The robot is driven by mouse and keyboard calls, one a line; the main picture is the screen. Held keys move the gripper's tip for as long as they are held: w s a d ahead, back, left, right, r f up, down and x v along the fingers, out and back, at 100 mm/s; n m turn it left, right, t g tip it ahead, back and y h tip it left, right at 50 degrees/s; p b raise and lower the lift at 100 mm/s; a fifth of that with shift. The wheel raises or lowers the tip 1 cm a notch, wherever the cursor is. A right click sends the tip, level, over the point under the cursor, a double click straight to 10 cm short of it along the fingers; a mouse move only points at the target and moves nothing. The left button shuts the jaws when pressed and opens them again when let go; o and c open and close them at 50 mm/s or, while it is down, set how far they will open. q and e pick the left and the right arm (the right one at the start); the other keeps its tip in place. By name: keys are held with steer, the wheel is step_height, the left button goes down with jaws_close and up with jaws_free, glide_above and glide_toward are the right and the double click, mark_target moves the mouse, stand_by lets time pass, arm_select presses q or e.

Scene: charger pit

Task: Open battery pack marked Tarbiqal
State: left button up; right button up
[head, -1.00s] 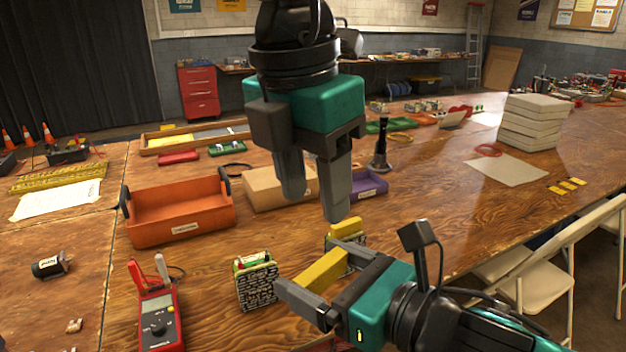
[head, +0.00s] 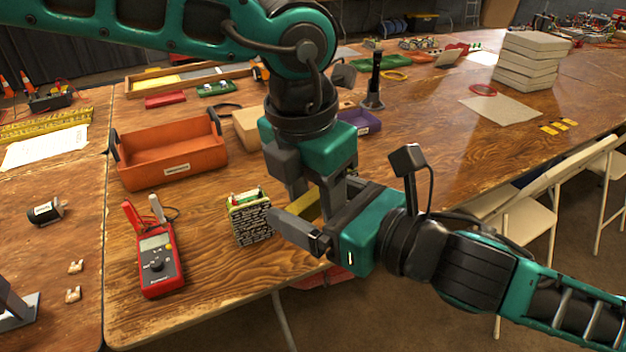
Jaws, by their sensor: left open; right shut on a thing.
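A boxy pack (head: 250,222) with a black-and-white patterned front and green at its top stands upright left of the grippers. I cannot read the name Tarbiqal on it. My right gripper (head: 293,208) is shut on a yellow block (head: 307,210), just right of this pack. My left gripper (head: 314,204) points down, open, its fingers close over the yellow block and the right gripper's fingers. I cannot tell whether they touch. A second yellow-topped pack seen earlier behind the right gripper is now hidden by the arms.
A red multimeter (head: 158,262) with probes lies left of the pack. An orange tray (head: 172,172) stands behind it, with a cardboard box (head: 246,130) and purple bin (head: 366,121) further right. The table's front edge is close; folding chairs (head: 524,220) stand at right.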

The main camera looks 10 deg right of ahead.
arm_select(q)
steer(key=c, duration=0.9)
jaws_close()
arm_select(e)
steer(key=o, duration=0.9)
